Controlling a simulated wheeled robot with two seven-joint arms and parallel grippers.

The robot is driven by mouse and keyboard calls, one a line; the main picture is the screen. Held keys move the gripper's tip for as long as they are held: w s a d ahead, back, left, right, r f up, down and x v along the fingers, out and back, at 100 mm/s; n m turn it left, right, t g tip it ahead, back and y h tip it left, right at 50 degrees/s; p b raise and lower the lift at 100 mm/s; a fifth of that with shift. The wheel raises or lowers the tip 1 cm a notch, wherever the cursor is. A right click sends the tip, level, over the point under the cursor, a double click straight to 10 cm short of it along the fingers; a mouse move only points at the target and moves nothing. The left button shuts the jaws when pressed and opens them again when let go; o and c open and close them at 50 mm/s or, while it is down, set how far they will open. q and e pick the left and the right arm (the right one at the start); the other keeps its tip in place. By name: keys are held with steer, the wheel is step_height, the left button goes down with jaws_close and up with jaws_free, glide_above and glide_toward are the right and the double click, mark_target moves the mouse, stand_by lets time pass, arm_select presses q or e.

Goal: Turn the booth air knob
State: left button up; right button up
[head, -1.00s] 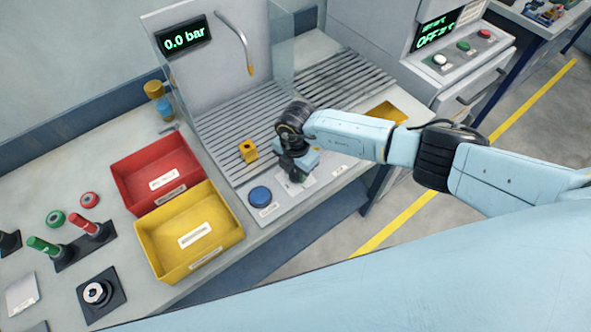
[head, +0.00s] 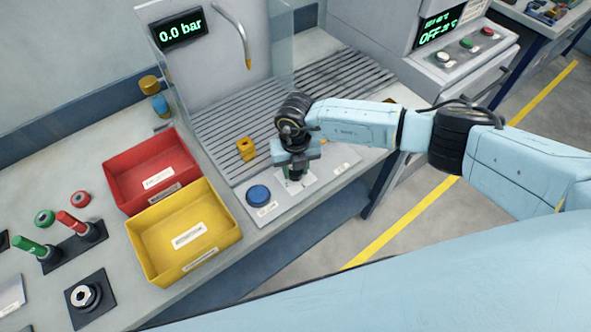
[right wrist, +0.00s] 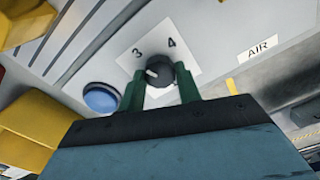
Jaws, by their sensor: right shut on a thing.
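The booth air knob (right wrist: 160,72) is dark and round, on a white scale plate (right wrist: 185,50) showing a 3 and a 4, with an AIR label (right wrist: 262,48) to the right. A pale pointer mark on the knob faces left, toward the side of the 3. My right gripper (head: 296,176) points down at the control panel. In the right wrist view its green fingers sit on both sides of the knob and are shut on it. In the head view the gripper hides the knob. The booth display (head: 183,30) reads 0.0 bar. My left gripper is out of view.
A blue button (head: 258,195) is close left of the gripper. A yellow block (head: 246,149) sits on the slatted grate (head: 222,128). Red (head: 117,164) and yellow (head: 151,261) bins stand left. A clear booth panel (head: 281,45) rises behind.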

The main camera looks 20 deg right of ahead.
steer(key=n+b, duration=0.2)
steer(key=n, duration=0.2)
steer(key=shift+w+n+b, duration=0.1)
steer(key=shift+n+b, duration=0.2)
steer(key=n+b, duration=0.2)
steer(key=n, duration=0.1)
steer(key=shift+n, duration=0.3)
steer(key=n+b, duration=0.4)
steer(key=n, duration=0.1)
steer(key=shift+b, duration=0.35)
steer(key=shift+n+b, duration=1.2)
steer(key=shift+n, duration=0.6)
steer(key=shift+r, duration=0.1)
steer(key=o, duration=1)
